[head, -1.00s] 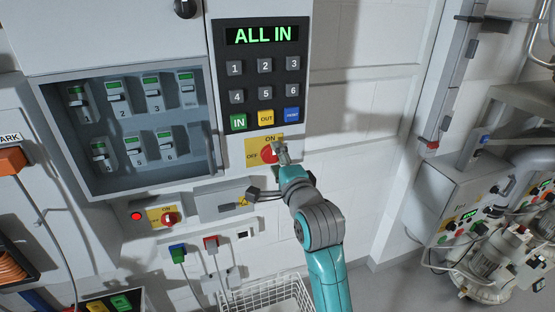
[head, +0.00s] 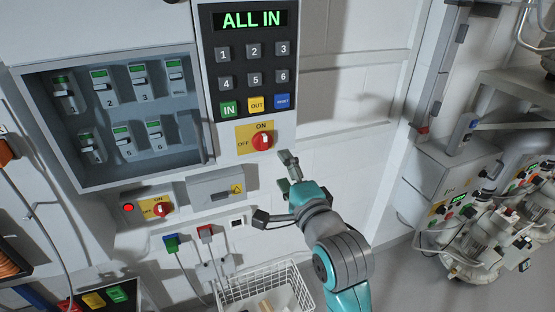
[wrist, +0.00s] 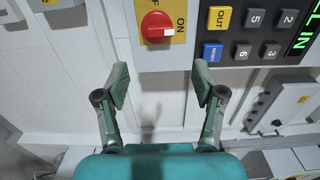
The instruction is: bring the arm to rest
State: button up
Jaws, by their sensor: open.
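My gripper (head: 287,173) is open and empty, below and to the right of the red rotary switch (head: 263,141) on its yellow ON/OFF plate (head: 243,144). In the wrist view my gripper (wrist: 160,90) shows its two fingers spread wide, with nothing between them. The red switch (wrist: 157,27) lies beyond the fingertips there, apart from them. In the head view its white mark points up toward ON. The display (head: 252,20) above the keypad reads ALL IN in green.
An open breaker cabinet (head: 95,183) stands at left. A smaller red switch (head: 161,209) and red lamp (head: 128,208) sit below it. A wire basket (head: 262,287) stands under my arm. Machinery (head: 500,220) stands at right. Bare white wall (head: 345,160) lies right of the keypad.

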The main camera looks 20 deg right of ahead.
jog(key=shift+s, duration=0.8)
jog(key=s+f+n+g, duration=0.2)
jog(key=s+f+n, duration=0.7)
jog(key=s+f, duration=1)
jog(key=s+f+n, duration=0.3)
jog(key=s+n, duration=0.1)
jog(key=s, duration=0.7)
jog(key=s+a+f+n+g, duration=0.1)
jog(key=s+f+n, duration=0.2)
jog(key=s, duration=0.8)
jog(key=shift+s+n, duration=0.2)
jog(key=shift+n, duration=0.9)
jog(key=shift+a, duration=0.1)
